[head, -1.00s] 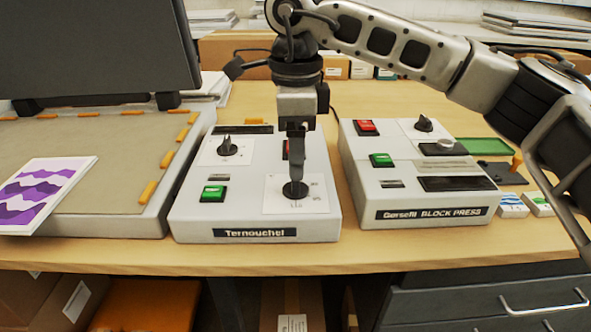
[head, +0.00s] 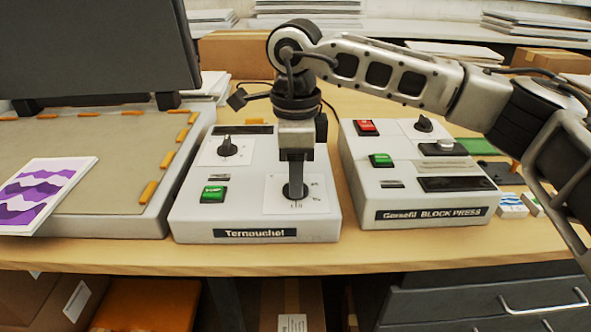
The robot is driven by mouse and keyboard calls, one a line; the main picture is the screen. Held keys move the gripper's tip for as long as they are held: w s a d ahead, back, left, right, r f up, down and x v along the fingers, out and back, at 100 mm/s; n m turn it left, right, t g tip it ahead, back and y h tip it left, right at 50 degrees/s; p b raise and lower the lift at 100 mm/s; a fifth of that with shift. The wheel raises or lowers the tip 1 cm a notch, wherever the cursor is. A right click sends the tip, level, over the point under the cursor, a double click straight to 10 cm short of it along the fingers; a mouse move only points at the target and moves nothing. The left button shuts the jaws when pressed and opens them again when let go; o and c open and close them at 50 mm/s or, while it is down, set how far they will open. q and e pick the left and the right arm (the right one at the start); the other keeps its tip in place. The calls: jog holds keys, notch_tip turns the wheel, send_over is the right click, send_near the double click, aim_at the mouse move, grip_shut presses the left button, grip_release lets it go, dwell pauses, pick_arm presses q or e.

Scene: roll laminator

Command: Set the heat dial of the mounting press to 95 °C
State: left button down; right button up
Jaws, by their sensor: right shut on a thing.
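Two control boxes stand on the table. The left box (head: 256,222) carries a "Ternouchel" plate; the right box (head: 420,201) reads "Gerselli BLOCK PRESS". On the left box, a black dial (head: 293,192) sits on a white scale plate at the front right. My right gripper (head: 294,188) points down over this dial and is shut on its knob. The scale marks are too small to read and partly hidden by the fingers. A second dial (head: 228,147) is at the box's back left, with a green button (head: 213,193) in front of it. My left gripper is not in view.
A flatbed press (head: 80,170) with a raised dark lid stands at the left, with a purple wave print (head: 45,190) on its edge. The block press has red (head: 366,128) and green (head: 381,160) buttons and its own dial (head: 424,123).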

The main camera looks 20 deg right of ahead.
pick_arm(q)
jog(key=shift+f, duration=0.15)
pick_arm(e)
jog(key=shift+m, duration=0.4)
jog(key=shift+m+b, duration=0.5)
jog(key=shift+m, duration=0.5)
jog(key=m, duration=0.2)
jog(key=shift+m+b, duration=0.4)
jog(key=m, duration=0.2)
jog(key=shift+m+b, duration=0.3)
jog(key=m+b, duration=0.1)
jog(key=m, duration=1)
jog(key=shift+r+b, duration=0.1)
jog(key=shift+b, duration=0.2)
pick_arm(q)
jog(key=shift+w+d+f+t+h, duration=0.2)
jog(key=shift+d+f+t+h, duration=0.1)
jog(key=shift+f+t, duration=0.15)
pick_arm(e)
jog(key=shift+m, duration=2.3)
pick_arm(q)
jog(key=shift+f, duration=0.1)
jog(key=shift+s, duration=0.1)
pick_arm(e)
jog(key=shift+w, duration=0.1)
